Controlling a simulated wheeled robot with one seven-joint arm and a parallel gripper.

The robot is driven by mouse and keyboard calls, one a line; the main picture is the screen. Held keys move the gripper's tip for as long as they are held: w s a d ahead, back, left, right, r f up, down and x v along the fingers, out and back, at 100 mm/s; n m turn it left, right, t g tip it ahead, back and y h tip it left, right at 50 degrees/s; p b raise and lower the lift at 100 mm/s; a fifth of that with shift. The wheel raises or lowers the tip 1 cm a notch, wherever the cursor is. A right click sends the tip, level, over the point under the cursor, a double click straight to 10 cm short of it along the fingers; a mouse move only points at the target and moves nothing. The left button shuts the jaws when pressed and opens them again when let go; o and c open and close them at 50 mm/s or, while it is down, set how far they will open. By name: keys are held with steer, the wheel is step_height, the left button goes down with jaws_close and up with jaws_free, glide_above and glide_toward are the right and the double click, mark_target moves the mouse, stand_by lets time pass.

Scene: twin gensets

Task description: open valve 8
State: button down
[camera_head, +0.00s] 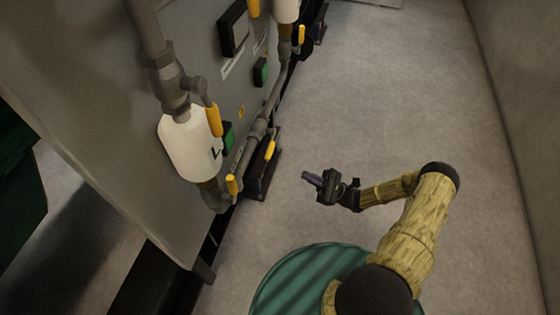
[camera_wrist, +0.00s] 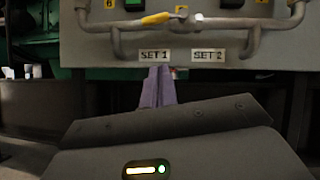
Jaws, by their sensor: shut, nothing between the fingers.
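My gripper (camera_head: 312,179) is shut and empty, its purple fingers in the open air right of the panel's pipework. In the wrist view its fingertips (camera_wrist: 159,75) point at the panel's lower edge, below the "SET 1" label (camera_wrist: 154,55). No tag legibly reads 8, so I cannot tell which valve is valve 8. A yellow valve handle (camera_wrist: 163,18) lies nearly level across the pipe in the wrist view.
The grey panel (camera_head: 100,110) fills the left side, with a white tank (camera_head: 188,146) and pipes standing out from it. A "SET 2" label (camera_wrist: 208,55) and a tag reading 6 (camera_wrist: 107,4) show in the wrist view. Bare floor (camera_head: 390,90) lies to the right.

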glide_toward(271, 145)
steer(key=a+f, duration=0.3)
steer(key=a, duration=0.2)
steer(key=r, duration=0.2)
steer(key=a+r+b, duration=0.1)
steer(key=r, duration=0.1)
steer(key=shift+w, duration=0.1)
steer(key=shift+r, duration=0.1)
steer(key=r+m+t+p, duration=0.1)
steer(key=p, duration=0.1)
steer(key=m+t+p, duration=0.1)
steer(key=m+p, duration=0.1)
steer(key=shift+s+a+r+p, duration=0.1)
steer(key=shift+s+r+p, duration=0.1)
steer(key=shift+r+p, duration=0.15)
stand_by(0.3)
